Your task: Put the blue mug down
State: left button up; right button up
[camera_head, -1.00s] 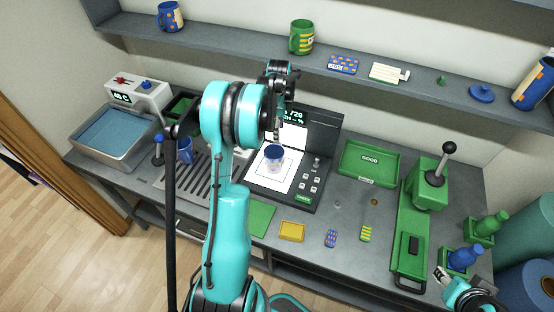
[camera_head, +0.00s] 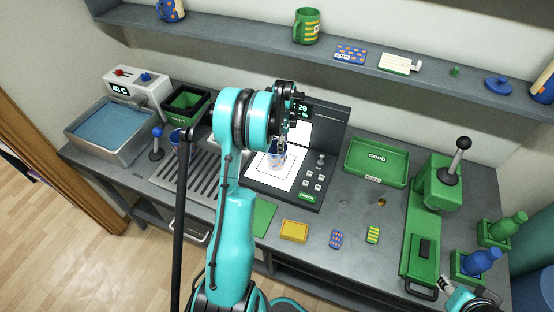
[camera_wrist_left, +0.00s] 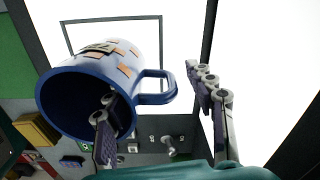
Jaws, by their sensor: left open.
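The blue mug (camera_head: 276,160) with orange patches is on the white pad (camera_head: 259,174) of the check station. In the left wrist view the mug (camera_wrist_left: 68,100) has its mouth towards the camera and its handle to the right. My left gripper (camera_head: 283,148) is at the mug in the head view, partly covering it. In the left wrist view the left gripper (camera_wrist_left: 150,82) is open, one finger overlapping the mug's mouth and the other right of the handle. I cannot tell whether either finger touches it. My right gripper (camera_head: 447,287) shows only partly at the lower right.
The check station's screen stands behind the mug, with its buttons (camera_head: 312,180) to the right. A drain rack (camera_head: 190,178) is left, a green GOOD tray (camera_head: 375,162) right. A green lever press (camera_head: 438,185) stands further right. A shelf (camera_head: 235,32) runs above.

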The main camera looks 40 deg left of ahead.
pick_arm(q)
jog(key=shift+f, duration=0.45)
jog(key=shift+r, duration=0.15)
grip_shut()
